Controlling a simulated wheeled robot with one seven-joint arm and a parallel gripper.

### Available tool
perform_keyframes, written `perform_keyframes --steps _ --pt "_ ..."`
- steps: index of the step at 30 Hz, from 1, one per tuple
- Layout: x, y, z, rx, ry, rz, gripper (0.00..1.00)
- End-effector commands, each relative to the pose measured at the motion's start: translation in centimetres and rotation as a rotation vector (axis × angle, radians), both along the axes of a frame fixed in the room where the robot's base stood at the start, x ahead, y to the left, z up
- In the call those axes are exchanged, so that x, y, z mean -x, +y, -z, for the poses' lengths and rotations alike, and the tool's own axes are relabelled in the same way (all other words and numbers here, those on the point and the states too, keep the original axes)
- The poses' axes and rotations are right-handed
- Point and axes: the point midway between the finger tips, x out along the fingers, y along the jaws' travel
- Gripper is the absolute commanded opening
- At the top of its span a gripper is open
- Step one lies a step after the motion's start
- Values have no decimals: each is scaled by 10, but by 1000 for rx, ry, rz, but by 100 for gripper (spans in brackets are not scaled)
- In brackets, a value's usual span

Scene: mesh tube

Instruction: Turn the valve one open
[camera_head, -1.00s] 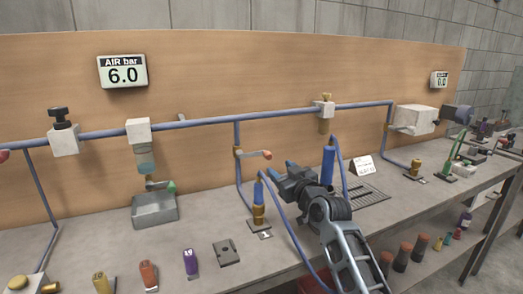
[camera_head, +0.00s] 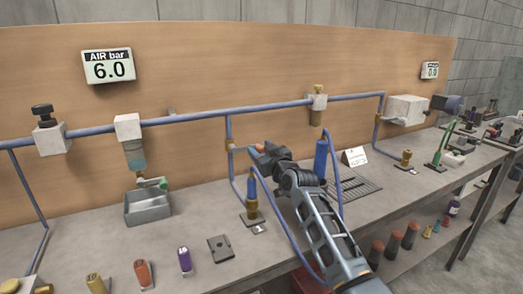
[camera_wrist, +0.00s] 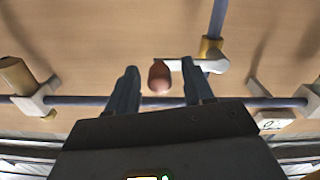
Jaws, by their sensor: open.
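A lever valve with a brass body (camera_head: 229,145) sits on a vertical blue pipe against the wooden board. In the wrist view its brass body (camera_wrist: 211,48) shows at upper right, with a pale lever (camera_wrist: 182,65) running left to a reddish knob (camera_wrist: 159,78). My gripper (camera_head: 257,150) is at this lever and hides much of it in the head view. In the wrist view my gripper (camera_wrist: 159,70) is open, with one finger on each side of the knob. Small gaps show beside the knob. I see no label naming the valve.
A display (camera_head: 108,67) reads AIR bar 6.0; a smaller display (camera_head: 430,70) hangs at right. A blue cylinder (camera_head: 321,160) and a blue-topped fitting (camera_head: 252,190) stand near my arm.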

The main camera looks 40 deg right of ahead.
Motion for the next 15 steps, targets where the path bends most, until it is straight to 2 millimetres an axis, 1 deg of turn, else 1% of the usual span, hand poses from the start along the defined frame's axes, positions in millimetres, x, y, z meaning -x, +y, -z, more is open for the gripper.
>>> perform_keyframes --steps 4,15 --pt "0 0 0 0 -1 0 51" --pt "0 0 0 0 -1 0 15"
